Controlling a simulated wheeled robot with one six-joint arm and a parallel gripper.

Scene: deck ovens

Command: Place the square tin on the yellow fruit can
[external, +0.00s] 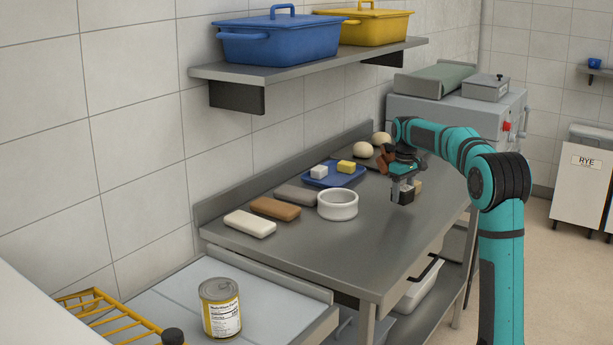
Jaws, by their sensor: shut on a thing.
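The yellow fruit can (221,312) stands upright on the pale worktop at the front left, with a grey top and a white label. Nothing rests on its top. My gripper (403,190) hangs over the right part of the steel table, far from the can. It is shut on a small boxy thing, which I take to be the square tin. The fingers hide much of it, and its shape and markings are too small to make out. I cannot tell whether it touches the table.
A white ring-shaped bowl (337,204), several bar-like blocks and a blue tray (334,182) with two cubes stand on the steel table (300,248). A yellow wire rack (112,318) lies left of the can. A shelf (300,66) with blue and yellow tubs overhangs the back.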

